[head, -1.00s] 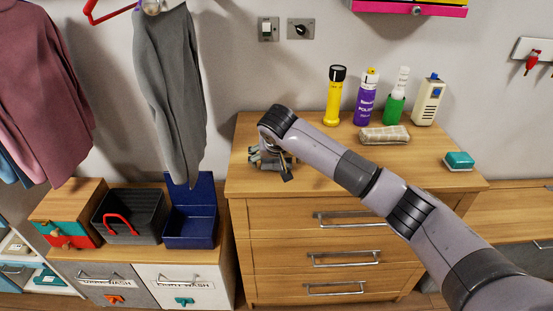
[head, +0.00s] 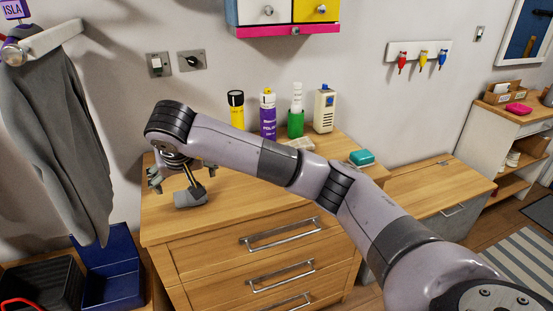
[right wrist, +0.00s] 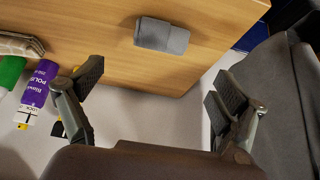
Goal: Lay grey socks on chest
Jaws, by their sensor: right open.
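The grey socks (head: 190,198) are a folded bundle lying on the top of the wooden chest (head: 225,205), near its left end. In the right wrist view the socks (right wrist: 162,35) lie flat on the wood, beyond my fingertips and apart from them. My right gripper (head: 174,182) is just above the chest top beside the socks, its wrist partly covering the fingers. In the right wrist view my right gripper (right wrist: 158,84) has its fingers spread with nothing between them. My left gripper is not in view.
A yellow torch (head: 236,108), purple polish can (head: 268,118), green bottle (head: 296,112) and cream device (head: 324,110) stand along the chest's back. A teal-topped sponge (head: 361,157) lies at its right. A grey garment (head: 55,140) hangs left, above a blue box (head: 112,275).

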